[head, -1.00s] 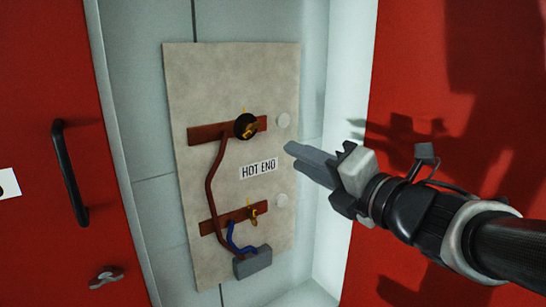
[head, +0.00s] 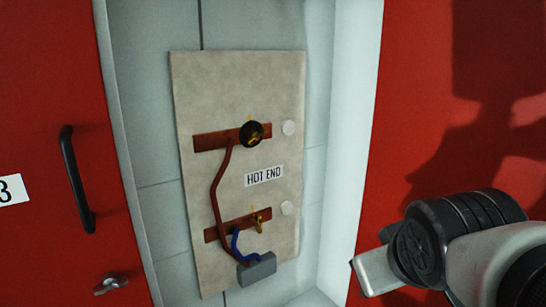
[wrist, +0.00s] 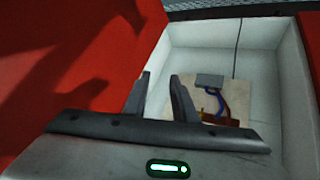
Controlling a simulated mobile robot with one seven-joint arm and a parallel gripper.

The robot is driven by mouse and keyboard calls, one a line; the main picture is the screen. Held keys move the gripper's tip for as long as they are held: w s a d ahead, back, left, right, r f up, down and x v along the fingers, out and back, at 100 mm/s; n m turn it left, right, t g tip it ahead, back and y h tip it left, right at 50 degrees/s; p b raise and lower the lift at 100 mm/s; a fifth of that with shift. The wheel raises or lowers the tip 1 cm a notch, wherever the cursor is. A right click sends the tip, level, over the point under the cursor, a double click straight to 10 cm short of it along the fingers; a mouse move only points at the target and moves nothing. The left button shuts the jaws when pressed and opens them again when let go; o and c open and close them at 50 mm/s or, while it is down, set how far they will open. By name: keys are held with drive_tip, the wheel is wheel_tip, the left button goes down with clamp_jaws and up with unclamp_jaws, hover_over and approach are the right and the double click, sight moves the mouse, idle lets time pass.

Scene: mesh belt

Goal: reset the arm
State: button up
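My gripper's two dark fingers (wrist: 159,100) stand apart with an empty gap between them in the wrist view. In the head view my wrist is at the lower right, and the fingers cannot be made out. A beige panel (head: 230,85) marked HOT END (head: 264,176) stands in a pale recess, left of my arm. It bears two copper-coloured bars (head: 216,141) with brass fittings, the upper one with a black round part (head: 251,134). A red and a blue cable run to a grey block (head: 257,270). The grey block (wrist: 209,81) also shows in the wrist view.
A red door (head: 50,70) with a black handle (head: 77,180) and a small metal latch (head: 111,284) is at the left. A red surface (head: 420,120) is at the right, with my arm's shadow on it. The space before the panel looks clear.

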drive_tip(key=s+a+f+m+g+y, duration=0.1)
drive_tip(key=s+a+f+m+g, duration=0.1)
drive_tip(key=s+a+m, duration=0.3)
wheel_tip(320, 180, up, 25)
drive_tip(key=d+n+p, duration=0.1)
drive_tip(key=n+p, duration=0.1)
drive_tip(key=p, duration=2.3)
drive_tip(key=shift+s+d+f, duration=0.2)
drive_tip(key=shift+s, duration=0.15)
